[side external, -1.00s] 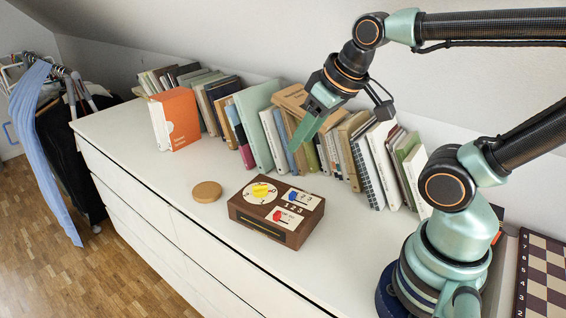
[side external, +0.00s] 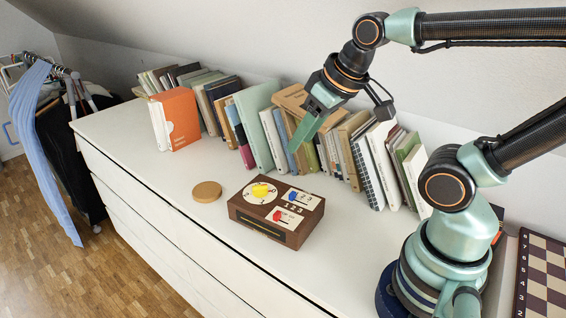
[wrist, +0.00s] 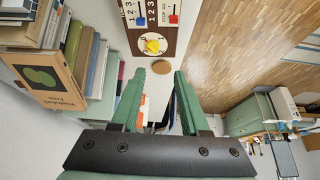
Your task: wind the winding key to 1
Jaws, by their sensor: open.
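The winding key (side external: 261,190) is a small yellow knob on a round white dial on top of a brown wooden box (side external: 262,228). The wrist view also shows the key (wrist: 153,45), with a few dial marks around it too small to read surely. My gripper (side external: 299,142) is in the air above and behind the box, apart from the key. In the wrist view, its two green fingers (wrist: 159,80) stand apart with nothing between them, and the key lies beyond their tips.
The box also carries a blue slider (side external: 292,196) and a red switch (side external: 277,216) on white plates. A round tan disc (side external: 207,191) lies left of the box. A row of books (side external: 262,135) stands behind it.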

